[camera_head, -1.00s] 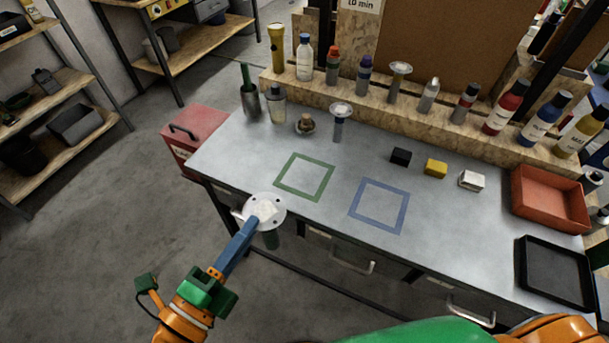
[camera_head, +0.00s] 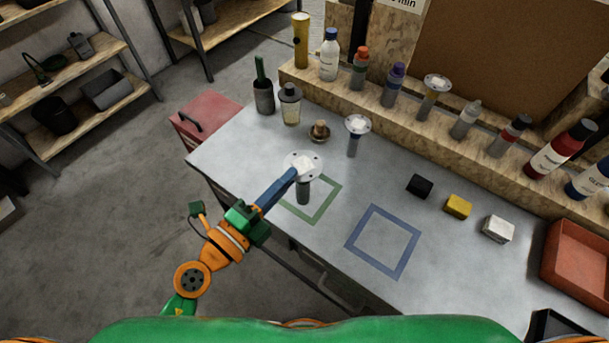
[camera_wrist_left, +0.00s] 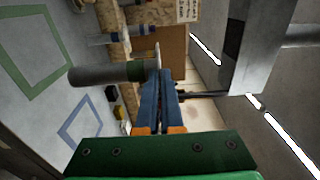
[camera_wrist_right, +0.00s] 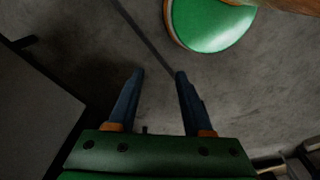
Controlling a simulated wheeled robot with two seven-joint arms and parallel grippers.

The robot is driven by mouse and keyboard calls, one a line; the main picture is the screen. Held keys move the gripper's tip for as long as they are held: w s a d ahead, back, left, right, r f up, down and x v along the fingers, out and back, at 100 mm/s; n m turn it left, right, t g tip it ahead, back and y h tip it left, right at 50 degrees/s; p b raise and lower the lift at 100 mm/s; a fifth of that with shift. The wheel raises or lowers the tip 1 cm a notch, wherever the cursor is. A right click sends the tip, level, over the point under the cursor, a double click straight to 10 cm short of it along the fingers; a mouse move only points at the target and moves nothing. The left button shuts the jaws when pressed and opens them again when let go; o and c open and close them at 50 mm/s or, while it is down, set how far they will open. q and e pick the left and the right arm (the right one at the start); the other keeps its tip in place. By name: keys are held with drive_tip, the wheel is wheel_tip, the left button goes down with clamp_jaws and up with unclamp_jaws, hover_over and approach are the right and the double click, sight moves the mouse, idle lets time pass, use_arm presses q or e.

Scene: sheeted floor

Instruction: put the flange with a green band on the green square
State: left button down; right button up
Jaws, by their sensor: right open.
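My left gripper (camera_head: 292,174) is shut on the rim of a flange (camera_head: 304,192), a pale disc with a grey stem pointing down. In the left wrist view the fingers (camera_wrist_left: 161,80) grip the disc, and a green band (camera_wrist_left: 136,70) shows on the stem close below it. The held flange appears over the green square outline (camera_head: 325,206), near its upper left part; the stem seems raised above the table, though the exact gap is hard to tell. My right gripper (camera_wrist_right: 160,76) is open and empty over the floor.
A blue square outline (camera_head: 405,257) lies to the right. Another flange (camera_head: 353,143) stands behind the green square, beside a small brown-topped item (camera_head: 319,132). Black (camera_head: 419,186), yellow (camera_head: 458,206) and white (camera_head: 499,228) blocks lie at right. Bottles and a flange (camera_head: 430,100) line the back ledge.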

use_arm(q)
drive_tip(key=w+d+f+b, duration=0.1)
drive_tip(key=w+f+b, duration=0.7)
drive_tip(key=f, duration=0.3)
drive_tip(key=c, duration=1.1)
unclamp_jaws()
drive_tip(key=shift+d+r, duration=0.1)
drive_tip(key=shift+d, duration=0.05)
